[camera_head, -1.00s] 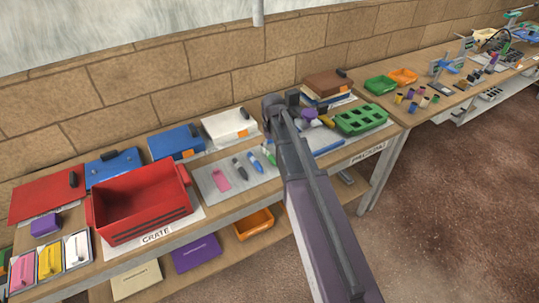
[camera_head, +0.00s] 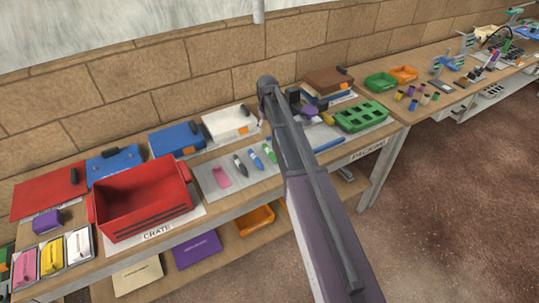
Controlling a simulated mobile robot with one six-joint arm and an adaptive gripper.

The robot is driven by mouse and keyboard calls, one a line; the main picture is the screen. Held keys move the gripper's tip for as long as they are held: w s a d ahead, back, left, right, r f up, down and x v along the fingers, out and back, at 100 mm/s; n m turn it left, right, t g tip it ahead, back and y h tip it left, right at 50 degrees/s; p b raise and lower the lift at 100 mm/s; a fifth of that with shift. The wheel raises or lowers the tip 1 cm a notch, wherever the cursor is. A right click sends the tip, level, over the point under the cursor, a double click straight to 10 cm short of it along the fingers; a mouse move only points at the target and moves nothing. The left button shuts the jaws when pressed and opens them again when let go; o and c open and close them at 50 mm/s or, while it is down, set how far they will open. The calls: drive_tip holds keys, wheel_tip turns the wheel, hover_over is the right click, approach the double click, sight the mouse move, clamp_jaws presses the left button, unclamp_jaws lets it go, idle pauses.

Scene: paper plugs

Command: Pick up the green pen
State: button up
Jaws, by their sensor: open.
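The green pen (camera_head: 269,152) lies on a light grey mat (camera_head: 208,186) on the bench, just left of my raised arm. It is the rightmost of three pens in a row, beside a blue pen (camera_head: 255,159) and a dark grey pen (camera_head: 240,165). My arm rises from the bottom right and bends above the mat's right part. My gripper cannot be made out; the arm seems to hide it.
A pink flat item (camera_head: 222,177) lies left of the pens. A red crate (camera_head: 143,202) stands farther left. Blue (camera_head: 177,139) and white (camera_head: 230,122) binders lie behind the mat. A green holed tray (camera_head: 361,116) is to the right, and the wall is close behind.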

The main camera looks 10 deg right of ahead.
drive_tip(key=b, duration=0.8)
hover_over(270, 151)
drive_tip(key=shift+w+a+f, duration=0.1)
drive_tip(key=shift+a+f, duration=0.1)
drive_tip(key=shift+f, duration=1.85)
drive_tip(key=shift+a+f, duration=0.2)
drive_tip(key=shift+f, duration=1.8)
drive_tip(key=f+b, duration=0.3)
drive_tip(key=shift+d+f, duration=0.15)
drive_tip(key=shift+d, duration=0.25)
drive_tip(key=shift+f+b, duration=0.95)
drive_tip(key=c, duration=1)
